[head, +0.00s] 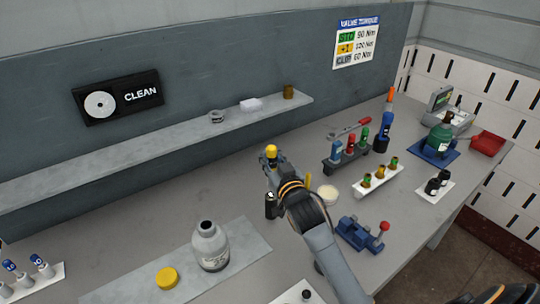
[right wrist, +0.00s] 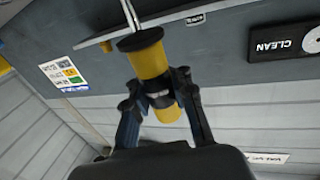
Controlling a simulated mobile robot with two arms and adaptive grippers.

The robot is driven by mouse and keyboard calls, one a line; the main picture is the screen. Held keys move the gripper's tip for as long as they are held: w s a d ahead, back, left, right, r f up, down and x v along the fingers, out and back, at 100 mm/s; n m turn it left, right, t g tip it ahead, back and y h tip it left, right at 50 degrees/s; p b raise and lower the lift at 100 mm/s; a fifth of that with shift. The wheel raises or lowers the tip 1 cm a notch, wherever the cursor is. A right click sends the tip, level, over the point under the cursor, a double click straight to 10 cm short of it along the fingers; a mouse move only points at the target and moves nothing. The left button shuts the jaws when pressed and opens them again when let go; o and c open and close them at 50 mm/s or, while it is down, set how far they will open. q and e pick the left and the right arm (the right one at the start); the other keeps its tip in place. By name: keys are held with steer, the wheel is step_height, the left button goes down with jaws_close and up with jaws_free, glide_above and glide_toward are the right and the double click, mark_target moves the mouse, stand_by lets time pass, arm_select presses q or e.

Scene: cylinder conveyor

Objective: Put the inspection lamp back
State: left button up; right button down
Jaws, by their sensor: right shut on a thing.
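My right gripper (head: 272,162) is above the middle of the bench, in front of the shelf. In the right wrist view the gripper (right wrist: 168,98) is shut on a yellow cylinder with a dark middle band, which looks like the inspection lamp (right wrist: 150,62). A pale metal end sticks out of it at the top of that view. In the head view only a yellow end of the lamp (head: 271,150) shows clearly at the fingers. The rest is partly hidden by the gripper. My left gripper is not in view.
The wall shelf (head: 150,145) holds a grey ring-like piece (head: 217,116), a white block (head: 251,104) and a brown cylinder (head: 288,91). A grey bottle (head: 210,246), a yellow lid (head: 167,278), a pale dish (head: 328,194) and a blue vise-like tool (head: 360,233) stand nearby. The bench's back left is clear.

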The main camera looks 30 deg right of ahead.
steer(key=shift+f+b, duration=2.9)
steer(key=shift+f, duration=1.55)
steer(key=c, duration=1)
jaws_free()
steer(key=shift+c, duration=0.2)
step_height(320, 180, up, 6)
steer(key=p, duration=0.6)
steer(key=shift+s+f, duration=0.1)
